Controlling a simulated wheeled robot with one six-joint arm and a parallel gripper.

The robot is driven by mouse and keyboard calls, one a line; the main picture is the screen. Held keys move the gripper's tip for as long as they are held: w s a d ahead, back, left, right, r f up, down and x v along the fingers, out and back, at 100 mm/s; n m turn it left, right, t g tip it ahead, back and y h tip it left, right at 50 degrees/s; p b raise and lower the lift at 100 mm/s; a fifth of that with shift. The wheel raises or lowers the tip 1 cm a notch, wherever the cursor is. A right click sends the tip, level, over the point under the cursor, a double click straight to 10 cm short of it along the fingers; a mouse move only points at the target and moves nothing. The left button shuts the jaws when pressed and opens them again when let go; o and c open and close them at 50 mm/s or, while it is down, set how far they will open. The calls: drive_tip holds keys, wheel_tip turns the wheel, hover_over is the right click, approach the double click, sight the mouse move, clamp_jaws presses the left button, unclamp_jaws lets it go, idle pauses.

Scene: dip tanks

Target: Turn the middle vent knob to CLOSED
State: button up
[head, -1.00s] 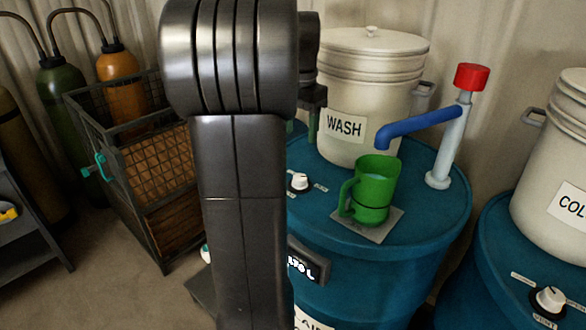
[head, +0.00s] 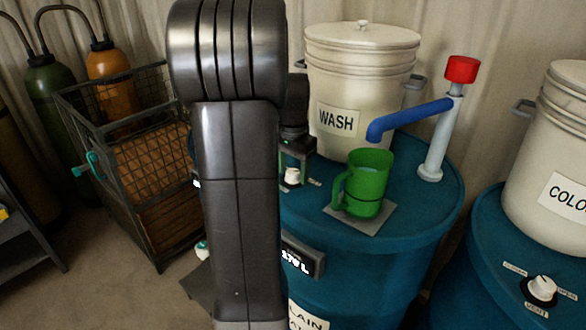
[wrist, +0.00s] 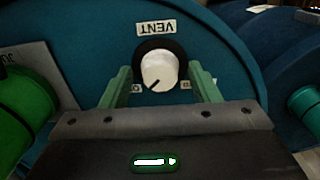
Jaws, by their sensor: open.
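A white round vent knob (head: 292,176) sits on the blue drum's lid (head: 415,225) in the middle, left of the green mug. In the wrist view the white knob (wrist: 158,72) has a black base and a VENT label (wrist: 156,27) that reads upside down. Its dark pointer mark aims lower left there, towards a label mostly hidden by a finger. My gripper (wrist: 160,78) is open, with one green finger on each side of the knob; I cannot tell if they touch it. In the head view my gripper (head: 297,158) is partly hidden by my arm.
A green mug (head: 368,180) stands on a grey plate under the blue spout (head: 410,118). A white WASH bucket (head: 355,90) is behind the knob. Another drum at right carries its own vent knob (head: 542,288). A wire crate (head: 150,180) and gas cylinders are at left.

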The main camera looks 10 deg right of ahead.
drive_tip(key=c, duration=1)
drive_tip(key=shift+r+n, duration=0.1)
drive_tip(key=shift+n, duration=0.3)
drive_tip(key=n+p, duration=0.1)
drive_tip(key=n, duration=0.2)
drive_tip(key=shift+n+p, duration=0.3)
drive_tip(key=shift+p, duration=0.1)
drive_tip(key=n+p, duration=0.1)
drive_tip(key=n, duration=0.3)
drive_tip(key=shift+n, duration=0.3)
drive_tip(key=n+p, duration=0.1)
drive_tip(key=n, duration=0.3)
drive_tip(key=shift+n, duration=0.3)
drive_tip(key=shift+n+p, duration=0.35)
drive_tip(key=shift+n, duration=1.85)
